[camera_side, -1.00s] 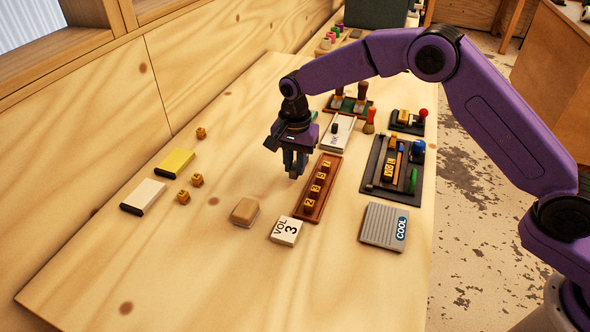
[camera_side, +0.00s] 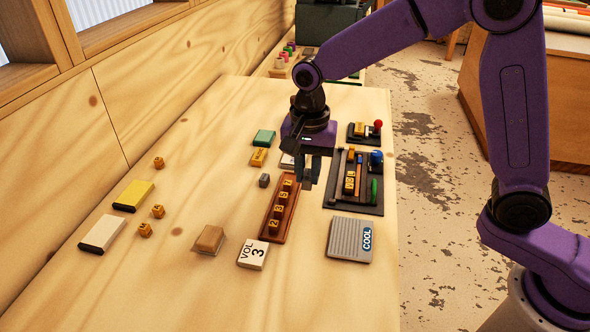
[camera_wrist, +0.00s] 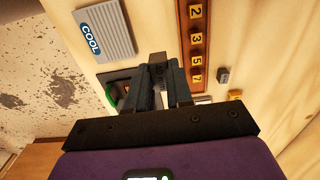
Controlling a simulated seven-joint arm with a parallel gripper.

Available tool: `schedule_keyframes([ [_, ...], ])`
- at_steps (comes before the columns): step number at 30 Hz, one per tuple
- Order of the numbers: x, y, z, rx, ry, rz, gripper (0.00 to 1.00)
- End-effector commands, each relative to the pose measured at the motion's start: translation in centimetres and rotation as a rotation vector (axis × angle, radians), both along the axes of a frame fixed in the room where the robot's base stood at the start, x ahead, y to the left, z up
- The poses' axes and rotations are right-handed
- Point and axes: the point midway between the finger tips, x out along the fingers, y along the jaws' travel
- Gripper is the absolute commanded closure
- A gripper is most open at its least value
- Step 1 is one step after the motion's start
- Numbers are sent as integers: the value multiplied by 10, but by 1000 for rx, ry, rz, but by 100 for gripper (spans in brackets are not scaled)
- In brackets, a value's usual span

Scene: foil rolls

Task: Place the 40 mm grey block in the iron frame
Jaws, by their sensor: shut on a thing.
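My gripper (camera_side: 310,175) is shut on a dark grey block (camera_wrist: 158,72), which shows between the fingertips in the wrist view; its length cannot be read. It is held above the table, between the wooden number tray and the iron frame. The iron frame (camera_side: 358,208) is a dark flat tray just right of the gripper in the side view. It holds wooden strips, a yellow letter block, a green piece (camera_side: 374,190) and a blue knob. In the wrist view the fingers hide much of the frame. Another small grey block (camera_side: 264,180) stands on the table left of the number tray.
The brown tray (camera_side: 265,237) holds several number blocks. A ribbed grey COOL plate (camera_side: 349,240) lies in front of the frame.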

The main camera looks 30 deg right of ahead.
Motion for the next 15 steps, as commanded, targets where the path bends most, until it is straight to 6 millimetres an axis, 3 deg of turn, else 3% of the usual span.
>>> schedule_keyframes([
  [5,-5,-23,5,0,0,-5,100],
  [15,-26,-148,12,0,-1,-12,100],
])
